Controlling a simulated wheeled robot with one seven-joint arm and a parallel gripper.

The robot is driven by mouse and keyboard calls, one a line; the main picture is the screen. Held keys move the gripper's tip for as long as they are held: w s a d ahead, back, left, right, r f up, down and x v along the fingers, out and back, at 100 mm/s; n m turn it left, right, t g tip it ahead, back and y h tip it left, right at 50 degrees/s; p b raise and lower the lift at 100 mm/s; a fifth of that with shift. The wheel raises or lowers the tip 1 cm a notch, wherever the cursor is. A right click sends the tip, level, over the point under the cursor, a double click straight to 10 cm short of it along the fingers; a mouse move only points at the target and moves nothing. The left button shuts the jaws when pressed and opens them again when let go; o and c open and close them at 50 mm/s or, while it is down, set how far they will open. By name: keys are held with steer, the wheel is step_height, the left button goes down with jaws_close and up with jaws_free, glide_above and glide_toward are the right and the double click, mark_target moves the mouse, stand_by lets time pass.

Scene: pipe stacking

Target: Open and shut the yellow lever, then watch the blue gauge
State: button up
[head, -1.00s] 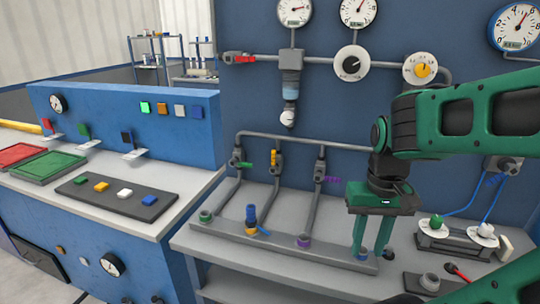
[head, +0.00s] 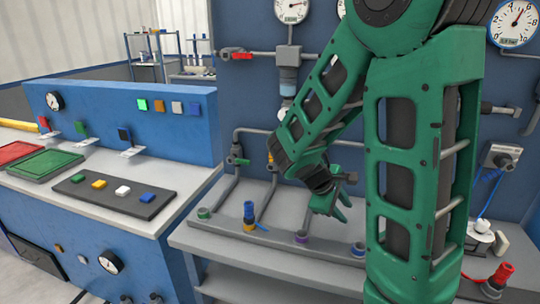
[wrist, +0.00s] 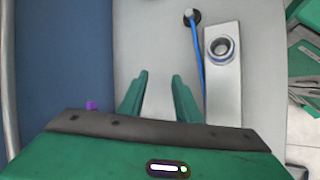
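The yellow lever (head: 270,158) is on the middle of three pipes rising from the bench. Only a sliver of it shows at the left edge of my arm, so its position cannot be told. The blue gauge (head: 517,22) is a round white dial with a blue rim, high on the wall at right. Its needle points up and right. My gripper (head: 332,203) is above the bench, right of the yellow lever and apart from it. In the wrist view its two fingers (wrist: 159,92) are spread with nothing between them.
My arm covers the middle pipes. A purple lever (wrist: 91,105) shows left of the fingers in the wrist view. A red-topped part (head: 503,272) stands at lower right.

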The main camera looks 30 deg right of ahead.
steer(key=w+n+t+h, duration=0.2)
steer(key=w+n+h, duration=0.1)
steer(key=w+n, duration=0.25)
steer(key=n+t+h, duration=0.2)
steer(key=n+t, duration=0.9)
steer(key=n, duration=0.5)
glide_toward(271, 161)
step_height(271, 161, up, 3)
steer(key=x, duration=1)
steer(key=shift+w+d, duration=0.25)
steer(key=shift+w, duration=0.1)
jaws_close()
